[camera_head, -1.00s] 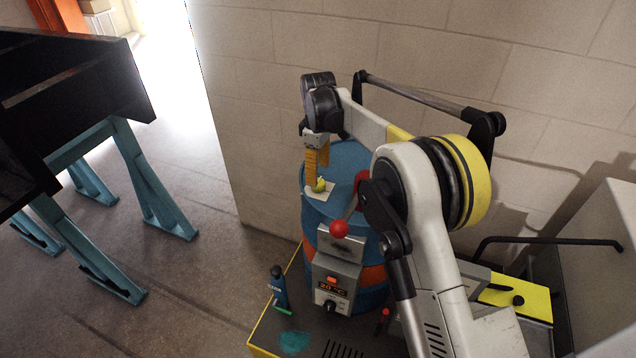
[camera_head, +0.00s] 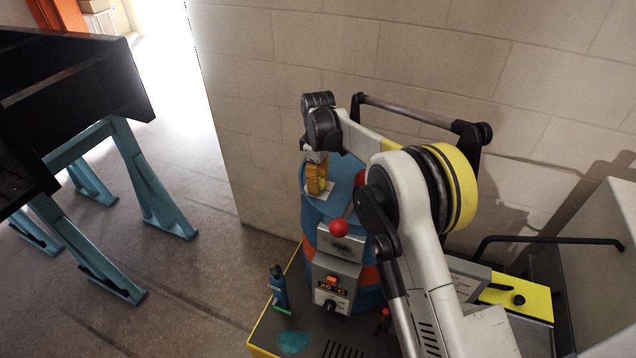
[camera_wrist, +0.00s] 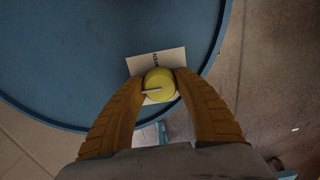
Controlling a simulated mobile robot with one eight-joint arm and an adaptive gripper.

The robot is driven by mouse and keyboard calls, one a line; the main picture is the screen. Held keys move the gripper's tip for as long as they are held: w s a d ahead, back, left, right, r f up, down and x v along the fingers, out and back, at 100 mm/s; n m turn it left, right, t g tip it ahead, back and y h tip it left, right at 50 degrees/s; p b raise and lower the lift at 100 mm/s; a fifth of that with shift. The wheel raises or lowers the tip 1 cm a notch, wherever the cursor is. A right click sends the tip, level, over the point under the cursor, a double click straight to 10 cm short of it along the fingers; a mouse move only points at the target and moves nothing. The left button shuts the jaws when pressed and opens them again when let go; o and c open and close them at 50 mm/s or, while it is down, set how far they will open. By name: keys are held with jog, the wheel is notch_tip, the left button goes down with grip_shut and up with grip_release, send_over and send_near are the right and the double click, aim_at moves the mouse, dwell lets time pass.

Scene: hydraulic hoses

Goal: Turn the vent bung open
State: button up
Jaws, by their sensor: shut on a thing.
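The vent bung (camera_wrist: 159,85) is a round yellow knob with a pale pointer on its top, seen from above in the wrist view. It stands over a white label (camera_wrist: 140,66) on the blue drum lid (camera_wrist: 70,60), near the lid's edge. The pointer points left in the wrist view. My gripper (camera_wrist: 160,86) has its two orange ribbed fingers on either side of the bung, shut on it. In the head view my gripper (camera_head: 317,186) is down on the drum (camera_head: 345,177) and hides the bung.
A red ball-topped lever (camera_head: 340,228) and a control box (camera_head: 334,282) reading about 20 °C are on the drum's front. A small blue bottle (camera_head: 278,288) stands left of the drum. A block wall (camera_head: 350,45) is close behind. A dark table (camera_head: 70,75) stands at left.

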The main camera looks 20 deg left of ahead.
jog(key=shift+m, duration=0.4)
jog(key=m+b, duration=0.1)
jog(key=m, duration=0.2)
jog(key=shift+m, duration=0.3)
jog(key=m+b, duration=0.1)
jog(key=m, duration=0.3)
jog(key=shift+m, duration=0.3)
jog(key=m+b, duration=0.1)
jog(key=m, duration=0.3)
jog(key=shift+m, duration=2.5)
jog(key=o, duration=1.2)
